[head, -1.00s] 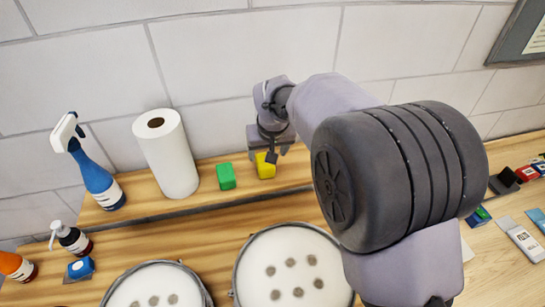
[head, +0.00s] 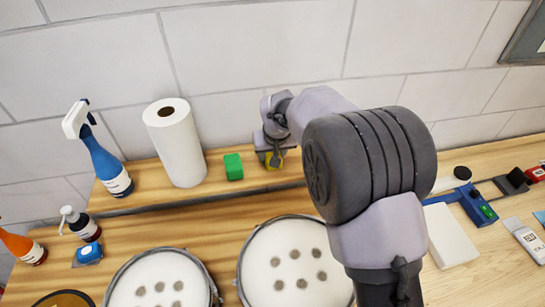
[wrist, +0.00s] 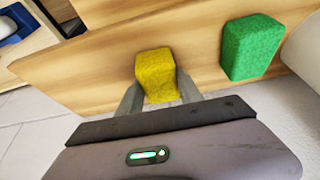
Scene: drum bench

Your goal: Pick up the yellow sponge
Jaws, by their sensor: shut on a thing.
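The yellow sponge (head: 278,160) is on the wooden shelf against the tiled wall, partly hidden by my gripper (head: 273,160) in the head view. In the wrist view the yellow sponge (wrist: 155,72) sits between the two fingers of my gripper (wrist: 160,92), which is shut on it. The sponge seems to be at the shelf surface; I cannot tell whether it is lifted.
A green sponge (head: 233,167) stands just left of it, then a paper towel roll (head: 176,145) and a blue spray bottle (head: 104,165). Two round drums (head: 290,265) (head: 160,285) lie below the shelf. A blue tool (head: 470,200) lies at the right.

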